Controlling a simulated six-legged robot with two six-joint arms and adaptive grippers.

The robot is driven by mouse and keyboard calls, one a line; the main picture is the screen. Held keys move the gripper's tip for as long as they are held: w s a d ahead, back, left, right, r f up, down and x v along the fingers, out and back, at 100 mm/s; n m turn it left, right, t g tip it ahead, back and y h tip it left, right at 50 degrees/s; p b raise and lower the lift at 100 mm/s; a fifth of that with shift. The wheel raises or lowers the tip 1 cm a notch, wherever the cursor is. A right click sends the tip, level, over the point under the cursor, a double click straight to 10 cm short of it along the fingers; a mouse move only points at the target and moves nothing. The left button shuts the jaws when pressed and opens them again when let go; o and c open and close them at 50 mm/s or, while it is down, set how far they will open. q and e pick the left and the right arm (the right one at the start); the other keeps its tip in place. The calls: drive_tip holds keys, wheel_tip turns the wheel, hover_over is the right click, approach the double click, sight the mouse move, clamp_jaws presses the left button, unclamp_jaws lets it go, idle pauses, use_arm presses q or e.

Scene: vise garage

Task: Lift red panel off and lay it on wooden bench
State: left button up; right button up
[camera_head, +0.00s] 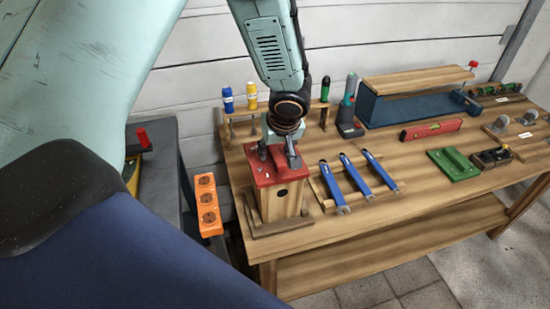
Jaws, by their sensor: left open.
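The red panel (267,176) lies as a roof on top of a small wooden box (280,203) with a dark round hole in its front. The box stands at the left front of the wooden bench (370,228). My left gripper (278,157) points down right over the red panel, with its fingers apart close to the panel's upper face. I cannot tell whether the fingers touch it. The gripper hides part of the panel's far side. My right gripper is not in view.
Wood strips (282,228) surround the box's base. Blue-handled tools (355,178) lie on a rack to its right. A red level (431,129), a green block (453,164) and a blue vise-like tool (415,105) stand further right. The bench's front middle is bare.

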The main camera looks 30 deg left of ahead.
use_arm(q)
drive_tip(key=shift+s+r, duration=0.15)
drive_tip(key=shift+s, duration=0.05)
drive_tip(key=c, duration=0.5)
drive_tip(key=shift+w, duration=0.1)
clamp_jaws()
